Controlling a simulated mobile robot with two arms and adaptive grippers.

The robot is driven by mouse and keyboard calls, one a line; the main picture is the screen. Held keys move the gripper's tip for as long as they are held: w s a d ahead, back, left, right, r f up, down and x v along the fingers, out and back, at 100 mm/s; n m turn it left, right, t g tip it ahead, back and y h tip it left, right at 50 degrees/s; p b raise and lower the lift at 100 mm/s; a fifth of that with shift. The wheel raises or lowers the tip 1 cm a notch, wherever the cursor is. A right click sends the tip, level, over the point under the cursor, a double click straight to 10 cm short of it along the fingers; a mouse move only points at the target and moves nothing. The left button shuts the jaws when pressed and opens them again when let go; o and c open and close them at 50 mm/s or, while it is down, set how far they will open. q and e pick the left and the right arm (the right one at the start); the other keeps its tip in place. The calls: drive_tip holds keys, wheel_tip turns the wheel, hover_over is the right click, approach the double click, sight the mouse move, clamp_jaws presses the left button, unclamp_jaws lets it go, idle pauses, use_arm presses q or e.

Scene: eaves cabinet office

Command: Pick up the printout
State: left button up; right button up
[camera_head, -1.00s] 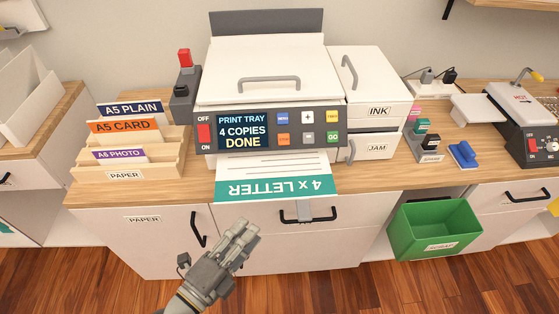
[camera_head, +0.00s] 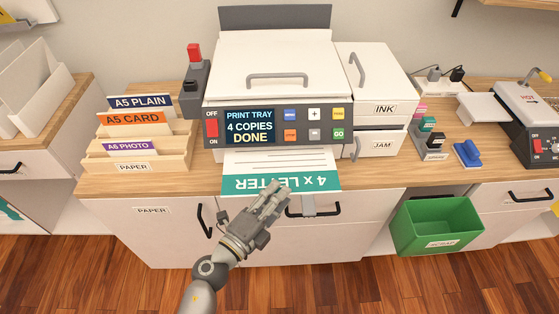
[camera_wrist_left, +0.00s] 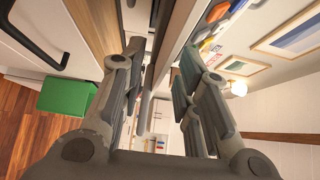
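The printout (camera_head: 240,184) is a white sheet with a teal band reading "4 x LETTER", upside down in the head view. It sticks out of the front of the printer (camera_head: 280,60), whose display reads "PRINT TRAY 4 COPIES DONE". My left gripper (camera_head: 276,192) is at the printout's front edge and covers part of the teal band in the head view. In the left wrist view its two fingers (camera_wrist_left: 163,75) stand apart with a gap between them. I cannot tell whether the sheet lies between them or whether they touch it. My right gripper is not in view.
A paper rack (camera_head: 135,150) stands left of the printer. Right are stamps (camera_head: 432,140), a blue-handled tool (camera_head: 467,153) and a hot press (camera_head: 535,110). A green scrap bin (camera_head: 437,228) hangs at the cabinet front. Drawer handles (camera_head: 325,210) project below the counter edge.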

use_arm(q)
clamp_jaws()
drive_tip(key=shift+r, duration=0.15)
idle(0.4)
